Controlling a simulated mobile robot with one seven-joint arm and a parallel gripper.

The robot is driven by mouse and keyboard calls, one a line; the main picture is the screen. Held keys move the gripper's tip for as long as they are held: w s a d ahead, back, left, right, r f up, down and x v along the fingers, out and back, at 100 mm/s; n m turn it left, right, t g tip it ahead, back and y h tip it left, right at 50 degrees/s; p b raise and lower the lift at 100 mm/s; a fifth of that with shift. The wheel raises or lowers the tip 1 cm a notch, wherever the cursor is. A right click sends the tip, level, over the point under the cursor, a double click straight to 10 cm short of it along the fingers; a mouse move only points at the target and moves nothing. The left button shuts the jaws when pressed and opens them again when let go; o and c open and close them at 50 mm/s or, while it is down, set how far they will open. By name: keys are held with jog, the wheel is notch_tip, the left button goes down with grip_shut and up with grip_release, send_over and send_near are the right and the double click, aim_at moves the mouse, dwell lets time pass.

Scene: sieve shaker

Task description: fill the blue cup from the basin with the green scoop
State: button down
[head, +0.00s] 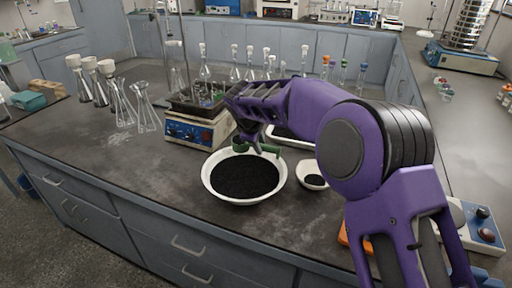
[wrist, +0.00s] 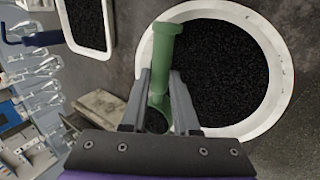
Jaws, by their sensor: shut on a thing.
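The white basin (head: 243,201) stands on the dark bench and holds black granules; its rim (wrist: 288,75) shows at upper right in the wrist view. My gripper (head: 254,143) is shut on the green scoop (head: 268,149), just above the basin's far rim. In the wrist view the scoop's green handle (wrist: 164,50) rises between the gripper fingers (wrist: 163,95). The scoop's bowl end looks dark inside, partly hidden by the fingers; I cannot tell if it holds granules. I cannot make out the blue cup for certain in either view.
A small white bowl (head: 312,184) with dark material stands right of the basin. A hotplate device (head: 195,133) is close behind at left. Flasks (head: 145,112) stand farther left. A white tray with dark contents (wrist: 108,48) shows in the wrist view. The bench front is clear.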

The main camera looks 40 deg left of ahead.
aim_at(273, 152)
jog(key=d, duration=0.1)
jog(key=d+b, duration=0.1)
jog(key=d, duration=0.1)
jog(key=d+b, duration=0.1)
jog(key=shift+w+d+f, duration=0.15)
jog(key=shift+w+f, duration=0.05)
jog(key=shift+w, duration=0.05)
jog(key=w+d+p, duration=0.2)
jog(key=d+p, duration=0.2)
jog(key=d, duration=1.7)
jog(key=w+d+p, duration=0.2)
jog(key=d+p, duration=0.2)
jog(key=d, duration=1.7)
jog(key=shift+w+g+h, duration=0.2)
jog(key=shift+g+h, duration=0.1)
jog(key=shift+h, duration=0.1)
jog(key=shift+a+f+n+h, duration=0.1)
jog(key=shift+f+n+h, duration=0.15)
jog(key=shift+h, duration=0.35)
